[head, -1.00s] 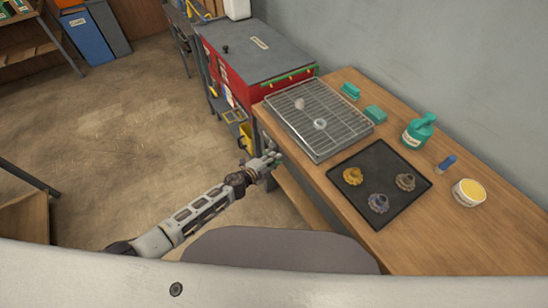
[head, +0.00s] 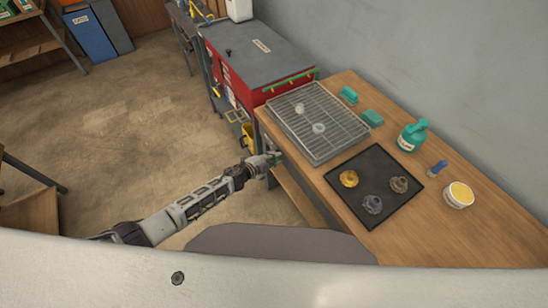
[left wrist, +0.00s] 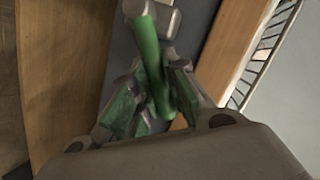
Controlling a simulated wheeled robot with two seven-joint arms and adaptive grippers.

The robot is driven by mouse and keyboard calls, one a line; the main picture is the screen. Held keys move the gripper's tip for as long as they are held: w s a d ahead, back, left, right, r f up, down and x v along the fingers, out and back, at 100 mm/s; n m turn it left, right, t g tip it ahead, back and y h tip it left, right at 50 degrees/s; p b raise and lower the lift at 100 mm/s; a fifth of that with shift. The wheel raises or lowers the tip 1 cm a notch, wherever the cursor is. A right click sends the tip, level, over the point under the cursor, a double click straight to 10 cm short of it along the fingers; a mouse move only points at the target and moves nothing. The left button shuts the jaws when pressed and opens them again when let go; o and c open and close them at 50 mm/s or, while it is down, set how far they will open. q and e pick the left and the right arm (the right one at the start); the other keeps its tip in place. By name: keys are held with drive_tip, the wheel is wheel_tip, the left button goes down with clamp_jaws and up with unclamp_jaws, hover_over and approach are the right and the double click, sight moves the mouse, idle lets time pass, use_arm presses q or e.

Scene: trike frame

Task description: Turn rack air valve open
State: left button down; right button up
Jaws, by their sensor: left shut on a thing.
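A green lever handle (left wrist: 148,55), which I take to be the air valve's, stands between my left gripper's fingers in the left wrist view. It joins a grey metal fitting (left wrist: 160,18) at its top end. My left gripper (left wrist: 152,98) is shut on the green handle, with a green-padded finger on each side. In the head view my left gripper (head: 274,158) is at the left edge of the workbench, below the wire rack (head: 330,112). The valve is mostly hidden there by the gripper. My right gripper is not in view.
On the wooden workbench (head: 470,235) are a black tray (head: 345,198) with three gear-like parts, a green bottle (head: 411,137), a white tub (head: 457,197) and two green blocks. A red cabinet (head: 285,92) stands behind. The floor (head: 130,130) at left is clear.

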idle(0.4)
use_arm(q)
drive_tip(key=c, duration=1.4)
unclamp_jaws()
drive_tip(key=shift+a, duration=0.15)
drive_tip(key=shift+v, duration=5.9)
